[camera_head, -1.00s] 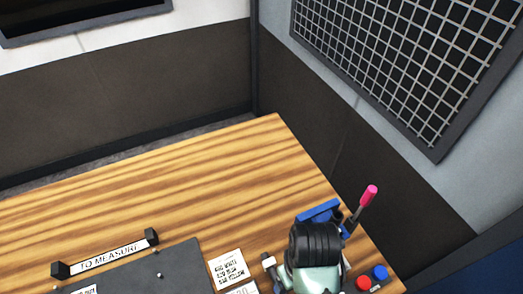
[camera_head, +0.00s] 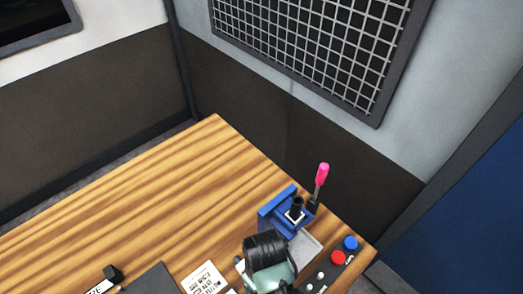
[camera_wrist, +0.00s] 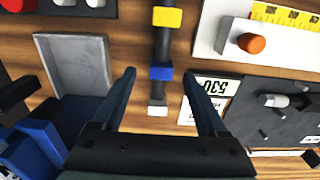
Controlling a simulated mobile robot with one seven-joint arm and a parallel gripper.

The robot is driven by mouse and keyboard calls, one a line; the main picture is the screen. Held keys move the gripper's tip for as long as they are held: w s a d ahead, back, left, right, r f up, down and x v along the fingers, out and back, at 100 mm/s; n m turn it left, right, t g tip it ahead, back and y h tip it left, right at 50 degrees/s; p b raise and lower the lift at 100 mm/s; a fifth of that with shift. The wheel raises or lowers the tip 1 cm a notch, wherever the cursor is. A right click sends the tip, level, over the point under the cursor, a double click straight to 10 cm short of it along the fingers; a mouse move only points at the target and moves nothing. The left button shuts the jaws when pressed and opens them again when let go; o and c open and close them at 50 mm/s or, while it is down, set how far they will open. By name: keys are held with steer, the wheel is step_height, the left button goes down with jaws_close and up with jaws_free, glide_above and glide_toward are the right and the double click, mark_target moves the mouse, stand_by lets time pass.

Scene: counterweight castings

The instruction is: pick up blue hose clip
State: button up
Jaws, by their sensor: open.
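The blue hose clip (camera_wrist: 161,72) shows in the wrist view as a small blue block around a dark upright-running bar, between a yellow clip (camera_wrist: 167,16) and a whitish clip (camera_wrist: 157,108). My gripper (camera_wrist: 159,74) is open, with one finger on each side of the bar in the picture. The blue clip appears between the fingertips, with gaps on both sides. I cannot tell how far the fingers are above it. In the head view the clip is not visible, and my arm covers part of the table's near side.
A grey tray (camera_wrist: 103,60) and a blue fixture (camera_wrist: 40,145) lie left in the wrist view. A pink-handled lever (camera_head: 321,180) rises beside the fixture. A white plate with an orange knob (camera_wrist: 252,43) and a dark mat (camera_wrist: 250,125) lie right. The wooden table's far part (camera_head: 190,165) is clear.

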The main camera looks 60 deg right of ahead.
steer(key=shift+w+f, duration=0.15)
steer(key=shift+f, duration=0.8)
steer(key=shift+w+f, duration=0.1)
steer(key=shift+f, duration=0.85)
steer(key=shift+c, duration=0.2)
